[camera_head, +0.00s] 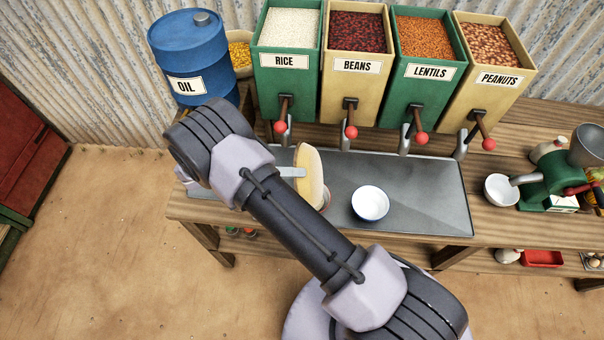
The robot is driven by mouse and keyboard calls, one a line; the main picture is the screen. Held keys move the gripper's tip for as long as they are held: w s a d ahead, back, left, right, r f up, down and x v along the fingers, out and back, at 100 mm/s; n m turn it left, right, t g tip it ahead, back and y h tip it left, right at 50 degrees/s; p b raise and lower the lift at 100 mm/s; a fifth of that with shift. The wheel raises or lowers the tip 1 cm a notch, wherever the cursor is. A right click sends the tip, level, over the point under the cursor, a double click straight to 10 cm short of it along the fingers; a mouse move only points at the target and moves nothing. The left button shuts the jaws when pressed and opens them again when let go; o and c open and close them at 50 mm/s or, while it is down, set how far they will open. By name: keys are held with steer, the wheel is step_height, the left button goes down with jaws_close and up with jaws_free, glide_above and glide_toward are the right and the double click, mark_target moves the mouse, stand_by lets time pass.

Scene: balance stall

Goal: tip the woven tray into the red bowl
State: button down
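The woven tray (311,178) is a pale tan, round-edged thing, tilted steeply almost on its edge over the left part of the grey counter top. My gripper (293,172) meets its left side; a pale finger shows there, and the tray's tilt fits a grip on its rim. The rest of the gripper is hidden behind my arm. No red bowl is plain to see; a small reddish-pale edge shows just right of the tray's lower end, mostly hidden. Whether anything lies in or falls from the tray cannot be told.
A white bowl with a blue rim (370,204) stands on the counter (425,205), right of the tray. Rice, beans, lentils and peanuts dispensers with red-knobbed levers line the back. A blue oil drum (188,55) stands back left. A green grinder (553,178) and white bowl (500,189) are right.

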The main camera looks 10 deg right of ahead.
steer(key=shift+w+a+f+h+b, duration=0.15)
steer(key=shift+a+f+h+b, duration=0.1)
steer(key=shift+a+b, duration=0.15)
steer(key=shift+w+a+f+h+b, duration=0.15)
steer(key=shift+a+f+h+b, duration=0.1)
steer(key=shift+a, duration=0.2)
steer(key=shift+w+a+h+b, duration=0.25)
steer(key=shift+a+h+b, duration=0.3)
steer(key=shift+a, duration=0.2)
stand_by(0.3)
